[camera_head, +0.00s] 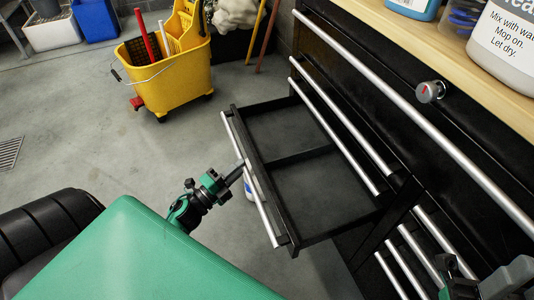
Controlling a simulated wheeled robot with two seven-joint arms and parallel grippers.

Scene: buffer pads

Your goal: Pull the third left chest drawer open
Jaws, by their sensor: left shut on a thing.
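The black tool chest (352,62) stands at the right, with long silver handles on its drawer fronts. One left-side drawer (283,150) is pulled well out; its tray is empty and split by a divider. Its silver handle (263,208) runs along the front edge. My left gripper (238,172) is shut on this handle near its middle. A closed drawer handle (340,122) shows just above the open drawer. My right gripper (455,275) is only partly in view at the lower right, near the right-hand drawer handles (412,258); its fingers are not clear.
A yellow mop bucket (170,60) stands on the floor beyond the open drawer. Bottles (505,50) stand on the wooden top (450,55) of the chest. A lock knob (430,92) sticks out from the chest front.

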